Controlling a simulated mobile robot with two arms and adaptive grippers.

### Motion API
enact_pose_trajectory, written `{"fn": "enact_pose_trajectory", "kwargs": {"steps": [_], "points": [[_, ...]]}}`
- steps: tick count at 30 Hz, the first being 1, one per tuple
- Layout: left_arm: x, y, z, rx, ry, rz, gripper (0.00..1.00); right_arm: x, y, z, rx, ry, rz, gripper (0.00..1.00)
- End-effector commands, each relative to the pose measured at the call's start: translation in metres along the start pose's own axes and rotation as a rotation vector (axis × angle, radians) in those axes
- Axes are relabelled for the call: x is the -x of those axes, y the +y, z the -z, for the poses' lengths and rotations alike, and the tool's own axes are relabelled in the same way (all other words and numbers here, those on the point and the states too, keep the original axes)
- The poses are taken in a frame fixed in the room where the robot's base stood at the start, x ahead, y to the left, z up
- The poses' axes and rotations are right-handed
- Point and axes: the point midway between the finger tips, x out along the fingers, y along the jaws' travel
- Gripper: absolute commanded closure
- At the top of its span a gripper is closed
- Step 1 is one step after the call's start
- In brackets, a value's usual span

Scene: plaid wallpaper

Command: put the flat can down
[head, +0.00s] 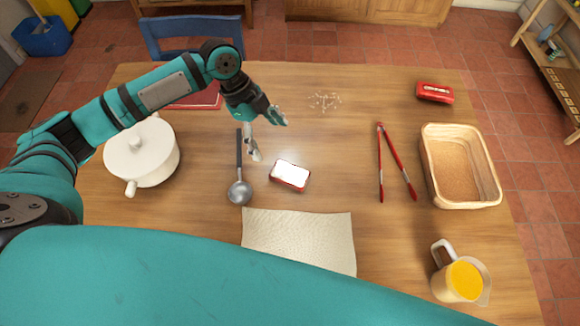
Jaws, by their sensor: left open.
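A flat can (290,176), red-sided with a bright white top, lies on the wooden table (330,200) near its middle. My left gripper (270,140) is open just above and left of the can in the picture. Its fingers are spread, with nothing between them, and they look apart from the can. My right gripper is out of the picture.
A ladle (239,190) lies just left of the can, a cream cloth (300,238) below it. Red tongs (381,160), a basket (432,150), a red box (435,92) and a juice jug (460,280) are right. A white pot (142,155) stands left.

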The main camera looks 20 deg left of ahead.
Motion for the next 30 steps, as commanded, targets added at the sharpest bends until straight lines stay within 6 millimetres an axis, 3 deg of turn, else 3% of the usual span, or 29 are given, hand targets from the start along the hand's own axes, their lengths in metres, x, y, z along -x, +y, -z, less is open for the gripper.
{"fn": "enact_pose_trajectory", "kwargs": {"steps": [9, 19, 30], "points": [[-0.067, 0.001, 0.001, 0.001, 0.002, -0.003, 0.12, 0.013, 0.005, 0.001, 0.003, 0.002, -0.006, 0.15], [-0.096, 0.000, 0.002, 0.000, 0.002, -0.001, 0.12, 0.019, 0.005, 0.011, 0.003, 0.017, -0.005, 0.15], [-0.140, 0.000, 0.001, 0.000, 0.000, 0.000, 0.12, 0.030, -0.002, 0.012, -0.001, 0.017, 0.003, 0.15]]}}
